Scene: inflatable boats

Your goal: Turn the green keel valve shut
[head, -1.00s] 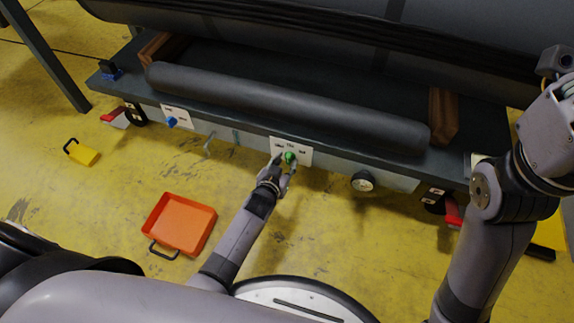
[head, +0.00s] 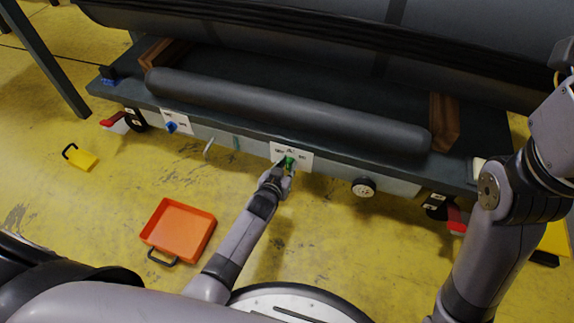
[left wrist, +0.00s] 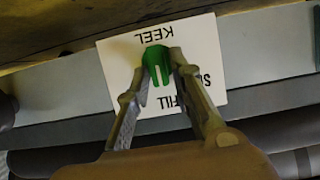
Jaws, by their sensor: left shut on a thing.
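The green keel valve (head: 290,161) sits on a white label plate (head: 304,158) on the front of the bench. In the left wrist view the green valve (left wrist: 157,64) shows between the fingertips, against the plate (left wrist: 207,62) that reads KEEL and FILL upside down. My left gripper (head: 284,168) is shut on the valve, with one finger on each side; it also fills the lower part of the left wrist view (left wrist: 161,75). My right arm stands at the right of the head view; its gripper is out of the picture.
A blue valve (head: 171,127) on another plate and a round gauge (head: 363,187) are on the same bench front. A grey roll (head: 285,108) lies on the bench.

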